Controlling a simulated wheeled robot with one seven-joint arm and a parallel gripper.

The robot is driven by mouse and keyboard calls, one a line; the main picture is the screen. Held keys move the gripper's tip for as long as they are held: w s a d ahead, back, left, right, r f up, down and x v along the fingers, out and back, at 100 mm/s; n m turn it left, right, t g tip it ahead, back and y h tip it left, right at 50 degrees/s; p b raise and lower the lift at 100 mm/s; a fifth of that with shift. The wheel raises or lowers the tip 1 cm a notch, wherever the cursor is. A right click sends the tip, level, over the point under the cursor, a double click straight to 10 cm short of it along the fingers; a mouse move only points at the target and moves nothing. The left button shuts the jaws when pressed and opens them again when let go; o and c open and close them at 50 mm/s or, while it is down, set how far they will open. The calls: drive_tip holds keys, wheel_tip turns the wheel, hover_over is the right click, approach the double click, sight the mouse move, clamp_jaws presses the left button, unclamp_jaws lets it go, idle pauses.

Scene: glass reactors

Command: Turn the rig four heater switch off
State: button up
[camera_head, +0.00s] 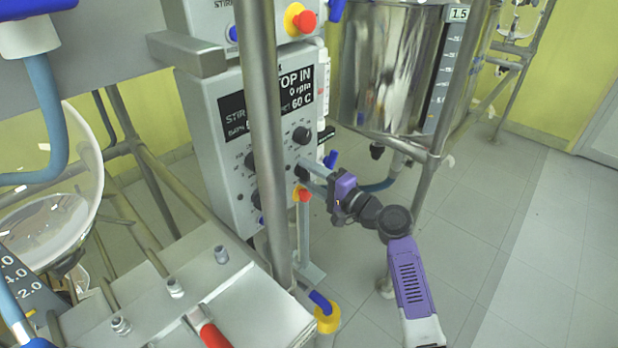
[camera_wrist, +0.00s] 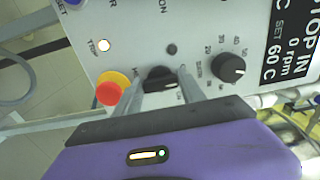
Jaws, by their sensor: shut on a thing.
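A grey control box (camera_head: 220,165) carries several black knobs and a dark display that reads 60 C. My gripper (camera_head: 304,168) reaches its lower right face from the right. In the wrist view my gripper (camera_wrist: 160,80) has its two grey fingers on either side of a black rotary switch (camera_wrist: 158,73), shut on it. The switch's printed labels are partly covered by the fingers and too small to read. I cannot read a rig number on the box.
A red button on a yellow base (camera_wrist: 108,93) sits close beside the left finger. A black dial (camera_wrist: 231,68) is to the right. A vertical metal post (camera_head: 262,130) stands in front of the box. A steel vessel (camera_head: 390,70) hangs behind; the floor at right is clear.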

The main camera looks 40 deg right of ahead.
drive_tip(key=shift+f, duration=0.1)
drive_tip(key=o, duration=1.4)
drive_tip(key=shift+c, duration=0.2)
drive_tip(key=shift+s, duration=0.15)
drive_tip(key=s, duration=0.7)
drive_tip(key=shift+s+p, duration=0.3)
drive_tip(key=shift+d, duration=0.1)
